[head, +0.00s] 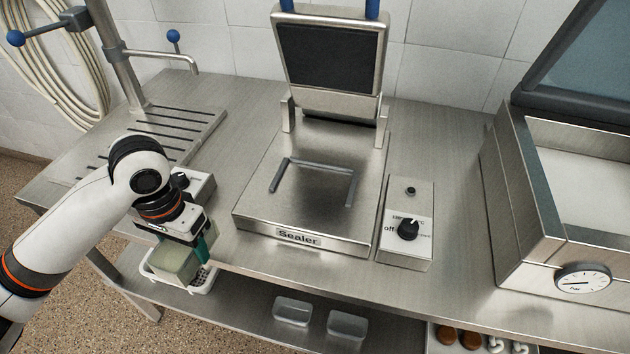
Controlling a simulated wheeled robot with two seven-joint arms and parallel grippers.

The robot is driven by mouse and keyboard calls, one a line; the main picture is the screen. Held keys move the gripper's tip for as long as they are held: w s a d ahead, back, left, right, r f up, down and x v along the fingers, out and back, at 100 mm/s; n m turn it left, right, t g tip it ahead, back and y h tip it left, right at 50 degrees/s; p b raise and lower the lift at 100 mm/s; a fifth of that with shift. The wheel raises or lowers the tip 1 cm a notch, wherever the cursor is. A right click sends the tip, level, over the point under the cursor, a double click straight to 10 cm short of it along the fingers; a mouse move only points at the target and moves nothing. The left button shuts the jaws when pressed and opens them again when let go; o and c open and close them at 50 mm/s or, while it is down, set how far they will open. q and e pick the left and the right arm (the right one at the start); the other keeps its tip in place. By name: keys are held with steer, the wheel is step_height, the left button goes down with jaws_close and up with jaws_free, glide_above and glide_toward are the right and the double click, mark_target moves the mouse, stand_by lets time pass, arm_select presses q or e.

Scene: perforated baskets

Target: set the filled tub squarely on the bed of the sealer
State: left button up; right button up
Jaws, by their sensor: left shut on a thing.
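The sealer (265,225) stands in the middle of the steel worktop with its lid (333,60) raised. A grey three-sided guide (318,166) lies on its flat bed, and nothing rests inside it. My left gripper (198,246) is at the worktop's front edge, left of the sealer. It is shut on the tub (174,264), a small clear box with pale greenish contents. The tub overlaps a white perforated basket (207,287) in the picture; I cannot tell its height above it. The wrist partly hides the tub. My right gripper is out of view.
A control box with a knob (408,230) stands right of the sealer, and a steel chamber with a gauge (583,280) is further right. Two empty clear tubs (292,311) sit on the lower shelf. A tap (160,55) and slotted drainer (165,135) are behind my left arm.

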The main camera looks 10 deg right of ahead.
mark_target(174, 275)
arm_select(q)
steer(key=s+n, duration=0.1)
steer(key=s+a+f+n, duration=0.1)
steer(key=s+n, duration=0.2)
steer(key=n, duration=0.1)
steer(key=shift+s+a+f, duration=0.15)
steer(key=shift+s+a, duration=0.05)
steer(key=shift+s, duration=0.1)
steer(key=shift+w+d, duration=0.1)
steer(key=shift+d, duration=0.1)
steer(key=shift+a, duration=0.25)
